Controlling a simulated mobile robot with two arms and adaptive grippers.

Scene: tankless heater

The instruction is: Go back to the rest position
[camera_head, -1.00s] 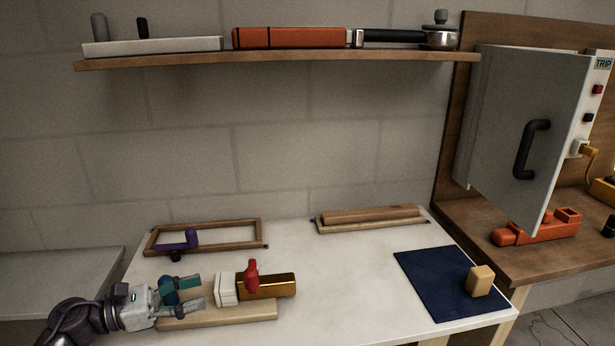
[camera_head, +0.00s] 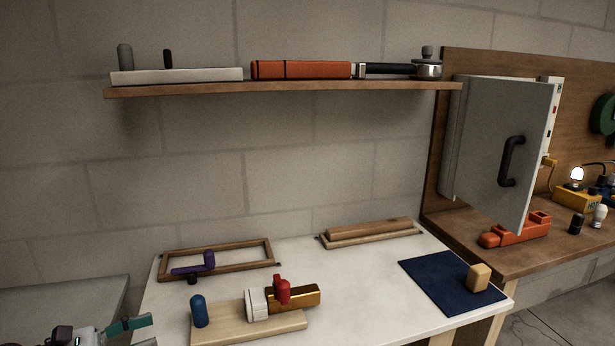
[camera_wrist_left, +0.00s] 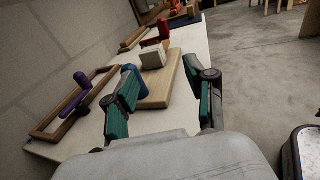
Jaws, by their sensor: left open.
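My left gripper (camera_wrist_left: 160,118) is open and empty in the left wrist view, with its green-padded fingers apart. In the head view only part of it (camera_head: 115,332) shows at the bottom left corner, left of the wooden board (camera_head: 270,328). On the board stand a blue peg (camera_head: 199,311), a white block (camera_head: 256,305) and a brass block (camera_head: 305,298) with a red handle (camera_head: 282,290). The blue peg also shows in the left wrist view (camera_wrist_left: 128,71), beyond the fingers. My right gripper is not in view.
A wooden frame (camera_head: 245,248) with a purple lever (camera_head: 195,266) lies behind the board. A blue mat (camera_head: 440,285) with a yellow block (camera_head: 479,277) is at right. A shelf (camera_head: 290,88) hangs above. A grey cabinet door (camera_head: 490,160) stands open at right.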

